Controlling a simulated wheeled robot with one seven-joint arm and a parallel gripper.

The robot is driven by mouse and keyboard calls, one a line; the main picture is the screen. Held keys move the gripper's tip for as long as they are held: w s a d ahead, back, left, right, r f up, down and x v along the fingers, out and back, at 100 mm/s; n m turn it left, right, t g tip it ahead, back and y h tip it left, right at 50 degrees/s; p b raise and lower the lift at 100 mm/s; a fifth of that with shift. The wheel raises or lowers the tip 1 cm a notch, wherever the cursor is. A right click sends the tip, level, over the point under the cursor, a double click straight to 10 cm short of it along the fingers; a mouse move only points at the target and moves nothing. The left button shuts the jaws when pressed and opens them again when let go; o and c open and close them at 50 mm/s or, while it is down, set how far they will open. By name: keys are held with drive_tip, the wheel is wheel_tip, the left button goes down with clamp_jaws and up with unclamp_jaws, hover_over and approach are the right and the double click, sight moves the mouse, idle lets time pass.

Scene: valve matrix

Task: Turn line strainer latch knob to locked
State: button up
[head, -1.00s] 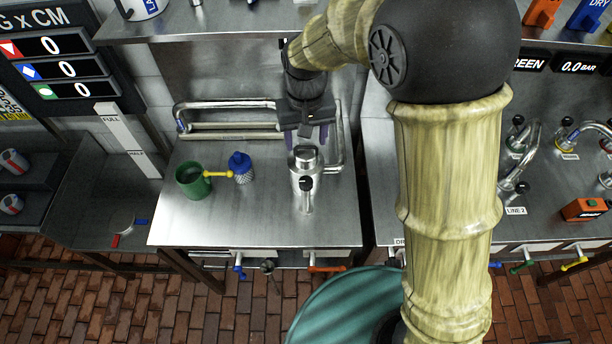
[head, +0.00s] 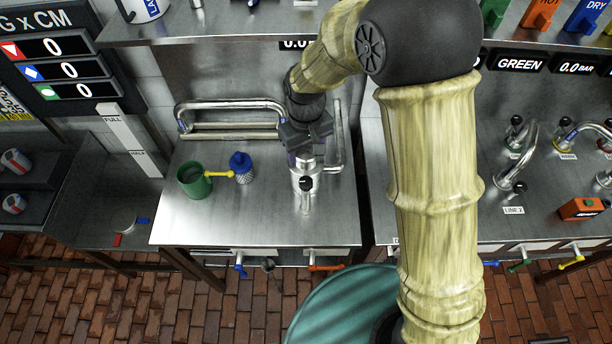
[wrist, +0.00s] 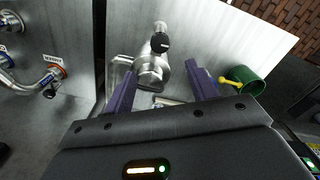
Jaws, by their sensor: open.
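The line strainer (head: 305,195) is a steel upright body on the metal bench, with a black knob (head: 306,184) on its front. In the wrist view the strainer (wrist: 151,72) shows between my two purple fingers, with the black knob (wrist: 160,42) beyond the fingertips. My gripper (head: 306,158) is open, over and just behind the strainer's top in the head view, and partly hides it. The gripper (wrist: 158,80) holds nothing. I cannot tell whether a finger touches the strainer. No locked marking is legible.
A steel pipe (head: 230,107) runs behind, and another rises right of my gripper. The bench's front left is clear.

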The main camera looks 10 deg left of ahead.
sight(306, 181)
wheel_tip(306, 181, down, 12)
drive_tip(key=p, duration=0.3)
drive_tip(key=shift+f, duration=0.15)
drive_tip(key=c, duration=1)
drive_tip(key=shift+f+m, duration=0.1)
drive_tip(key=shift+m, duration=0.2)
drive_tip(key=o, duration=1)
